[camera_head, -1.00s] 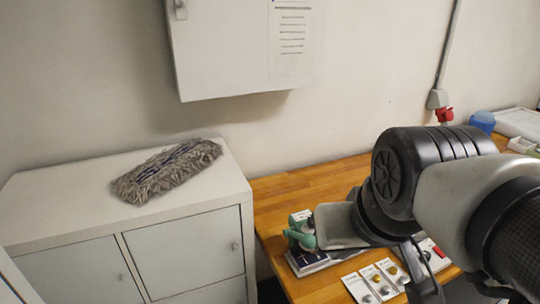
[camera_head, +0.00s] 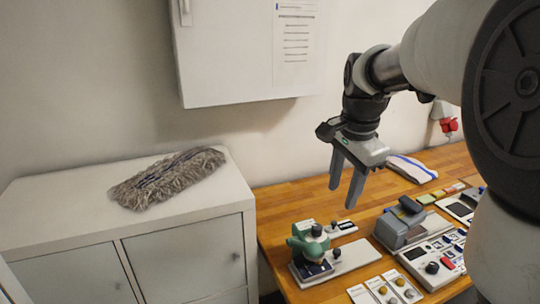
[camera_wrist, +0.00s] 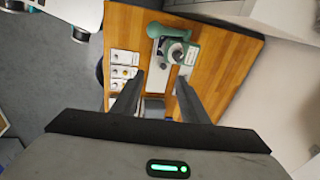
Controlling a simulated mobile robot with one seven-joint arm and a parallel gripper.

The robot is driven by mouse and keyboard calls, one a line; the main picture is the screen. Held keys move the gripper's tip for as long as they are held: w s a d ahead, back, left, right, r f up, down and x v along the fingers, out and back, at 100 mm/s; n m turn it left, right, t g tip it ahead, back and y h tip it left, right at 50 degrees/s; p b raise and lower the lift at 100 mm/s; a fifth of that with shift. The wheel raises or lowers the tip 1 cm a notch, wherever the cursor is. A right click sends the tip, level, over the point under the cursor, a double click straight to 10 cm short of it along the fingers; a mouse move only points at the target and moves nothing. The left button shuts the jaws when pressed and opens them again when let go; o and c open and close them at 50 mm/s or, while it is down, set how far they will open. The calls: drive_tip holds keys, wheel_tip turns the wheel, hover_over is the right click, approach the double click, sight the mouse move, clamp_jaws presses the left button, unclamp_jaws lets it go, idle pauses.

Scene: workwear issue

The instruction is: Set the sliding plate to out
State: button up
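My gripper (camera_head: 343,197) hangs fingers down above the wooden table, open and empty; in the wrist view its fingers (camera_wrist: 160,80) stand apart. Below it is a green hand-press device (camera_head: 310,245) on a pale base, also in the wrist view (camera_wrist: 172,42). A small pale plate (camera_head: 343,227) with a dark label lies just behind the device. A dark knob stands by the base's right part. I cannot tell for certain which part is the sliding plate, nor read any in or out marking. The gripper touches none of these.
Right of the device are a grey box-like device (camera_head: 394,231) and a control panel (camera_head: 433,262) with knobs. Sample cards (camera_head: 380,289) lie in front. A white-and-blue item (camera_head: 410,168) lies behind. The cabinet (camera_head: 65,229) bears a grey mop pad (camera_head: 166,178). A wall cabinet (camera_head: 232,60) hangs above.

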drive_tip(key=w+d+f+m+g, duration=0.1)
drive_tip(key=w+d+f+m, duration=0.2)
drive_tip(key=w+f+m, duration=0.3)
drive_tip(key=m+g+b, duration=0.1)
drive_tip(key=m, duration=0.3)
approach(337, 250)
wheel_tip(337, 250, down, 8)
drive_tip(key=shift+d+f, duration=0.1)
clamp_jaws()
